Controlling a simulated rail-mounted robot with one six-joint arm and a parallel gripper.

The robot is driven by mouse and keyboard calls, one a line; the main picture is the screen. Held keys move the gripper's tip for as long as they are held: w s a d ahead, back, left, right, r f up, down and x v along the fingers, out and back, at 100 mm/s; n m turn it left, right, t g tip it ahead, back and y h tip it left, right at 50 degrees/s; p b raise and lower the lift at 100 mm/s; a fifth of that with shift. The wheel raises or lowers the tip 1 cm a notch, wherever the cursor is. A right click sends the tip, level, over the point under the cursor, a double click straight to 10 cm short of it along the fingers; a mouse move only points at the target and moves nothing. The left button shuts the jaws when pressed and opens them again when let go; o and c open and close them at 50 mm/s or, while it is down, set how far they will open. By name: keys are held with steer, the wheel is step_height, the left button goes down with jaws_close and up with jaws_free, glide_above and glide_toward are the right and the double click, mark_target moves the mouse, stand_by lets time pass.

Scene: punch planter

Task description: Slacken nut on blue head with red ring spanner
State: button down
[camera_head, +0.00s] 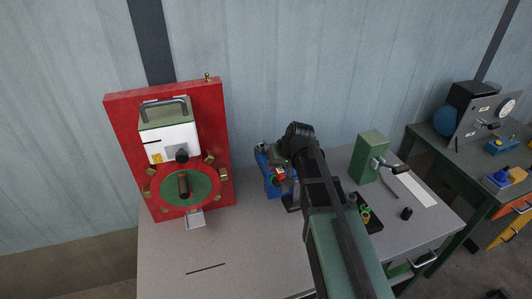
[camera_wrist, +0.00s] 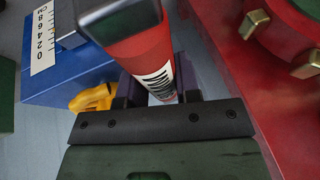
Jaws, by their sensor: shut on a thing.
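My gripper (camera_wrist: 160,88) is shut on a red bar-like thing with a white label and a grey metal end, which looks like the red spanner (camera_wrist: 143,50). Its ring end cannot be made out. In the head view, a small red part (camera_head: 280,174) shows at my gripper, mostly hidden by my arm. The blue head (camera_wrist: 70,82) is a blue block with a white centimetre scale, left of the held thing. It also shows in the head view (camera_head: 268,184), partly behind my arm. The nut cannot be made out. A yellow part (camera_wrist: 91,98) lies close to my left finger.
A red panel (camera_head: 218,130) with a green disc and brass fittings stands left; its side (camera_wrist: 225,60) is close on the right in the wrist view. A green block with a lever (camera_head: 370,155) and a dark tray (camera_head: 374,226) are right.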

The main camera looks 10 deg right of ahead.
steer(key=shift+a, duration=0.1)
steer(key=shift+a, duration=0.2)
step_height(320, 180, up, 3)
steer(key=p, duration=0.3)
steer(key=shift+r, duration=0.15)
stand_by(0.4)
steer(key=shift+d, duration=0.3)
